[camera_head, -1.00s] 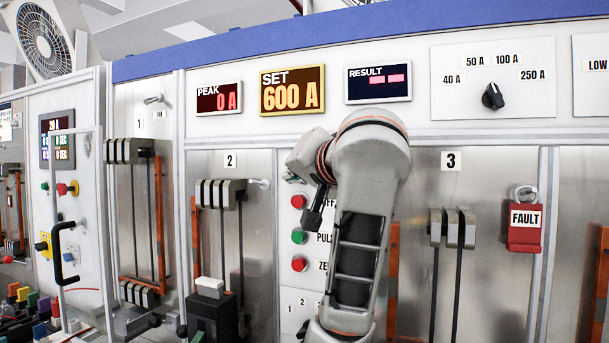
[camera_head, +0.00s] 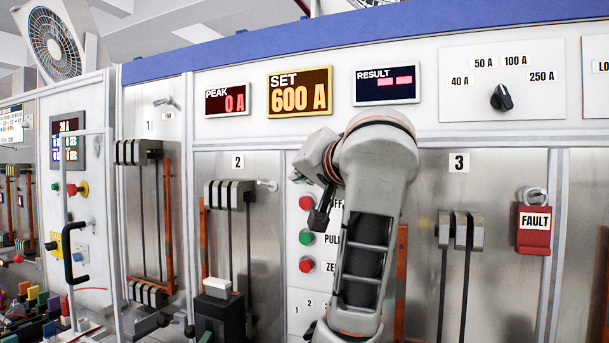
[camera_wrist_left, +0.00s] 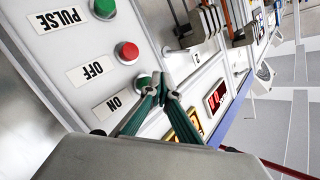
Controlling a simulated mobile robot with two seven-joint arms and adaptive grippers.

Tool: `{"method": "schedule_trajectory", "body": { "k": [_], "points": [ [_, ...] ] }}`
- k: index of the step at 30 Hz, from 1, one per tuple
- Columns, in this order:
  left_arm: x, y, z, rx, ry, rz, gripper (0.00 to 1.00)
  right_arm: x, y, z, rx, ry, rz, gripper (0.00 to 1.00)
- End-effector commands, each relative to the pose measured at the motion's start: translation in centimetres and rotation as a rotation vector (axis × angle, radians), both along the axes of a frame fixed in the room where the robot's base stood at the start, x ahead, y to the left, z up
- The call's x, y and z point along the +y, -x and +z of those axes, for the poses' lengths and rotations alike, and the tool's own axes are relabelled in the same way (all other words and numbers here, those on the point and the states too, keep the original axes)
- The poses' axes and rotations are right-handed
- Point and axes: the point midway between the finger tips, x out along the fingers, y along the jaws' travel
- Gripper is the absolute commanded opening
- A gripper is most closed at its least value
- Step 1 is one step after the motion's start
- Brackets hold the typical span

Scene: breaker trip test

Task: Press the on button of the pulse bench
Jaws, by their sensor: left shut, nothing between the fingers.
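The pulse bench panel shows in the head view with a red OFF button (camera_head: 306,203), a green PULSE button (camera_head: 306,237) and a lower red button (camera_head: 306,265). My left arm covers the spot above the OFF button. In the left wrist view the labels appear upside down: the ON label (camera_wrist_left: 111,104), the red OFF button (camera_wrist_left: 127,52) and the green PULSE button (camera_wrist_left: 103,8). The green on button (camera_wrist_left: 143,81) is mostly hidden behind my left fingertips. My left gripper (camera_wrist_left: 160,82) is shut and empty, right at that button; I cannot tell whether it touches. My right gripper is not in view.
Above the buttons are the PEAK display (camera_head: 227,99) reading 0 A, the SET display (camera_head: 300,92) reading 600 A and the RESULT display (camera_head: 387,84) with dashes. A rotary knob (camera_head: 501,97) and a red FAULT padlock (camera_head: 534,230) are to the right.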

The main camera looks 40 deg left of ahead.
Motion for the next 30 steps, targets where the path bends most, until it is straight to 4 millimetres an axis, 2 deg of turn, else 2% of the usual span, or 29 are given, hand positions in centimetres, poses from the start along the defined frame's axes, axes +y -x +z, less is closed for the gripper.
{"method": "schedule_trajectory", "body": {
  "k": [30],
  "points": [
    [0.26,-0.80,0.02,0.000,0.000,0.000,0.00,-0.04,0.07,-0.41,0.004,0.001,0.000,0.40]
  ]
}}
